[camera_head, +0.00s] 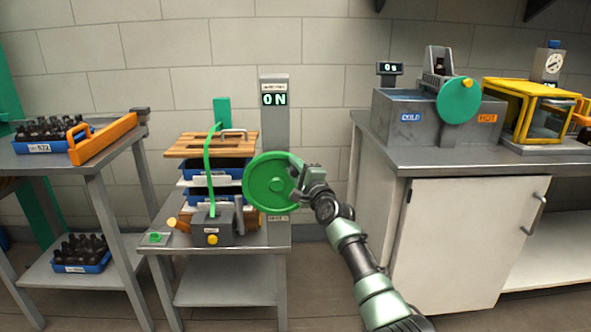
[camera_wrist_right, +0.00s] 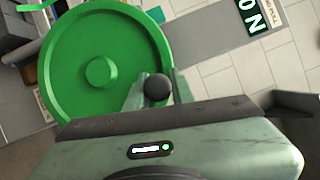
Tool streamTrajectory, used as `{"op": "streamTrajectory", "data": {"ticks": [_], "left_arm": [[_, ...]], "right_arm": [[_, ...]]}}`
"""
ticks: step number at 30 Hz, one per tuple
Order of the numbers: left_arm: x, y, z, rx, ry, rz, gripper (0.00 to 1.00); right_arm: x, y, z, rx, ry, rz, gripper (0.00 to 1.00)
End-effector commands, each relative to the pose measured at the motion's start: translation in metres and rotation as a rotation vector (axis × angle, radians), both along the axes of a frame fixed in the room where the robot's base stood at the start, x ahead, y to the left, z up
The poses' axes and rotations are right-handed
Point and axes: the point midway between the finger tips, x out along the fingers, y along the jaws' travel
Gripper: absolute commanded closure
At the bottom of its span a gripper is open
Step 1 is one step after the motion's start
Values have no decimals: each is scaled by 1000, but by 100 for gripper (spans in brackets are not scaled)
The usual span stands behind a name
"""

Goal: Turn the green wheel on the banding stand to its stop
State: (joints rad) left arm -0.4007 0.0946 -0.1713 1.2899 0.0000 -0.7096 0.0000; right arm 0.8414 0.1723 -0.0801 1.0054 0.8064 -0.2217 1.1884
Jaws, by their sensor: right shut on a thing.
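The green wheel (camera_head: 262,183) is mounted on the grey post of the banding stand (camera_head: 275,120), whose display reads "ON". My right gripper (camera_head: 298,180) is at the wheel's right edge. In the right wrist view the wheel (camera_wrist_right: 75,70) fills the upper left, and my right gripper (camera_wrist_right: 156,88) is shut on its dark round knob (camera_wrist_right: 157,88), with one finger on each side. A green strap (camera_head: 208,165) arches over a stack of blue trays (camera_head: 205,195) with a wooden board (camera_head: 205,146) on top. My left gripper is not in view.
A grey box with a yellow knob (camera_head: 212,239) and a small green button (camera_head: 155,238) sit on the stand's table. A left table (camera_head: 100,150) holds a blue bottle crate (camera_head: 40,146) and an orange frame (camera_head: 102,138). A counter with a basin (camera_head: 400,110) stands right.

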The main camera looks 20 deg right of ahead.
Motion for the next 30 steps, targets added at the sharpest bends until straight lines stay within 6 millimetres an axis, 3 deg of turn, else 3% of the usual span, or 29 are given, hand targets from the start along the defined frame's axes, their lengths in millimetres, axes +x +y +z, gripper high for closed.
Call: {"op": "streamTrajectory", "data": {"ticks": [12, 13, 15, 30], "left_arm": [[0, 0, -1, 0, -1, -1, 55], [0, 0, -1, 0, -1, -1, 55], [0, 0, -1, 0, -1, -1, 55], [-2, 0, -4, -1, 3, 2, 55]], "right_arm": [[0, 1, 3, 4, -5, 0, 100], [0, 1, 3, 5, -5, 0, 71], [0, 0, 3, 4, -5, 0, 55], [-1, -1, -2, 2, -1, -1, 55]]}}
